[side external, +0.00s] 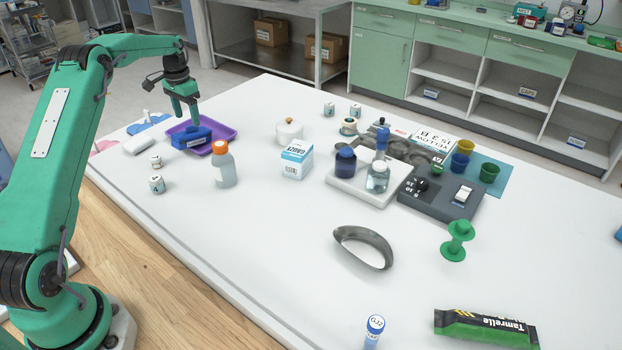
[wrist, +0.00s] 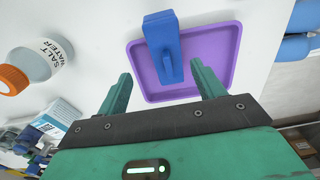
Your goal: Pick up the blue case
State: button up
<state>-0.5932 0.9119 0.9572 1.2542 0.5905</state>
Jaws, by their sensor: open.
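The blue case (side external: 192,138) lies on a purple tray (side external: 226,132) at the far left of the table. In the wrist view the blue case (wrist: 163,45) lies over the purple tray (wrist: 226,45), with one end reaching past the tray's edge. My gripper (side external: 183,115) points down just above the case in the side external view. In the wrist view my gripper (wrist: 160,85) has its two green fingers wide apart, with the near end of the case between and ahead of them. Nothing is held. I cannot tell the exact height of the fingertips over the case.
A salt water bottle (side external: 224,165) with an orange cap stands beside the tray. Small labelled jars (side external: 156,184), a white block (side external: 137,145) and a gauze box (side external: 296,160) are nearby.

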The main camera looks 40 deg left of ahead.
aim_at(189, 132)
jog(key=shift+a+f, duration=0.35)
jog(key=shift+f, duration=1.4)
jog(key=shift+f, duration=0.1)
jog(key=shift+a+f, duration=0.2)
jog(key=shift+f, duration=2.3)
jog(key=shift+c, duration=0.5)
jog(key=c, duration=1)
jog(key=shift+c, duration=0.2)
jog(key=shift+r, duration=0.15)
